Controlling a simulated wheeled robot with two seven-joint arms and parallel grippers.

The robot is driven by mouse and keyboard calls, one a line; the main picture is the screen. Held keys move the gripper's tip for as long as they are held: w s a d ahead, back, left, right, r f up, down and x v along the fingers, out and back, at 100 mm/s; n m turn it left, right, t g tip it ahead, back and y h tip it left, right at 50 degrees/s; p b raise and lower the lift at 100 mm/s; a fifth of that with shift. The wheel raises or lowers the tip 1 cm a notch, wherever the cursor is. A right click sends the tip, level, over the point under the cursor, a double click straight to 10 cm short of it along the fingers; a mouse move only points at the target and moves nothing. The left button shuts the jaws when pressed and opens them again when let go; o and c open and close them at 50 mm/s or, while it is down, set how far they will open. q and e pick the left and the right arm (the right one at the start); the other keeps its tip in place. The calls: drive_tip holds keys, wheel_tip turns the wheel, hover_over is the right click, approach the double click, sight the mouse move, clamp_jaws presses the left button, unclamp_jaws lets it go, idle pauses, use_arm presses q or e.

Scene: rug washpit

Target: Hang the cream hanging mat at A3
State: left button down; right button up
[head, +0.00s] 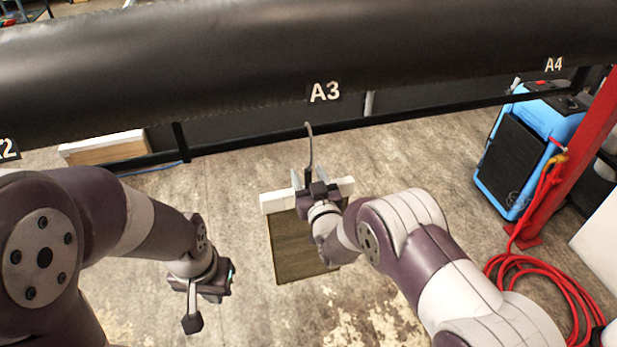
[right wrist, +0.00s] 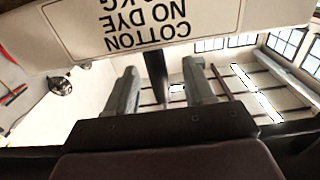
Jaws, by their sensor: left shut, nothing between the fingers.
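The hanging mat has a grey hook (head: 310,148), a cream-white top bar (head: 277,202) and a dark olive-brown panel (head: 300,250) below it. My left gripper (head: 193,305) is shut and empty.
The A4 label (head: 554,64) is further right on the beam. A blue machine (head: 530,145), a red post (head: 575,145) and a coiled red hose (head: 545,280) stand at the right. A wooden block (head: 103,148) lies at the back left. The floor between is clear.

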drive_tip(key=shift+f, duration=0.15)
drive_tip(key=shift+s+d, duration=0.1)
drive_tip(key=shift+s, duration=0.15)
drive_tip(key=b+v, duration=0.3)
drive_tip(key=v, duration=0.9)
drive_tip(key=s+d+f+g+h, duration=0.2)
drive_tip(key=s+f+g, duration=0.4)
drive_tip(key=f+g, duration=0.35)
drive_tip(key=s+d+r+m+g+h, duration=0.1)
drive_tip(key=s+d+r+g, duration=0.2)
drive_tip(key=s+d, duration=0.2)
drive_tip(key=s+d+r+m+g+h, duration=0.2)
drive_tip(key=s+d, duration=0.4)
drive_tip(key=d, duration=0.4)
drive_tip(key=shift+s+r+g+h, duration=0.3)
drive_tip(key=shift+r+g, duration=0.35)
drive_tip(key=shift+r, duration=0.3)
